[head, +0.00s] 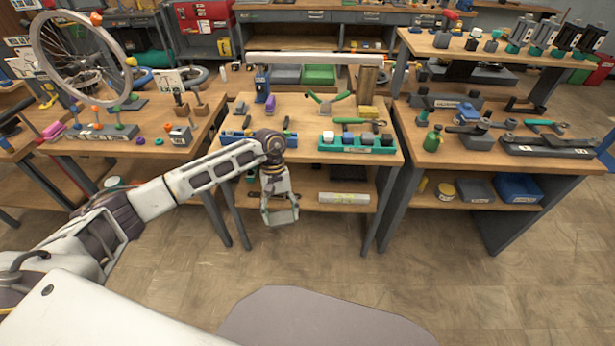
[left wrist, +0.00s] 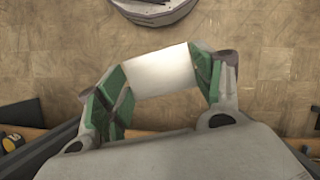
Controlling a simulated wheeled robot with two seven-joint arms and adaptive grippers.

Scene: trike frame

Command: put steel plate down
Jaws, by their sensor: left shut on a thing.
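The steel plate (left wrist: 152,78) is a plain pale grey, flat piece. In the left wrist view it sits between the two green-padded fingers of my left gripper (left wrist: 158,88), which is shut on it. In the head view my left gripper (head: 279,208) hangs pointing down in front of the middle workbench, below its top. The plate (head: 284,216) shows there as a small grey piece between the fingertips. It is held in the air with the floor beneath it. My right gripper is not in the frames.
A left bench holds a wheel (head: 81,56). The right bench (head: 520,156) is crowded. The floor in front is clear.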

